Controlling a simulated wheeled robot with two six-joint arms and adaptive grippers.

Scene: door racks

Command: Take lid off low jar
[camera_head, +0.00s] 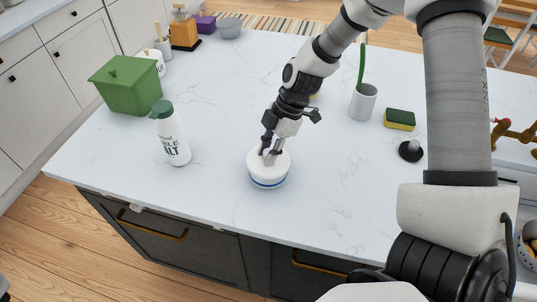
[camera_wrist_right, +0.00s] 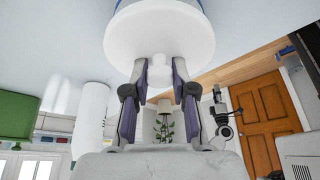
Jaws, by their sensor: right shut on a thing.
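The low jar (camera_head: 268,182) is white with a blue band and stands upright near the front edge of the counter. Its white lid (camera_head: 283,163) sits on top of it. My right gripper (camera_head: 269,155) reaches down from above onto the lid. In the right wrist view, the fingers of my right gripper (camera_wrist_right: 160,80) are closed on the small round knob of the white lid (camera_wrist_right: 160,38). A bit of the blue-banded jar shows beyond the lid there. I see no gap between lid and jar. My left gripper is not in view.
A white salt bottle with green cap (camera_head: 171,140) stands left of the jar. A green lidded box (camera_head: 128,88) is farther back left. The counter around the jar is clear.

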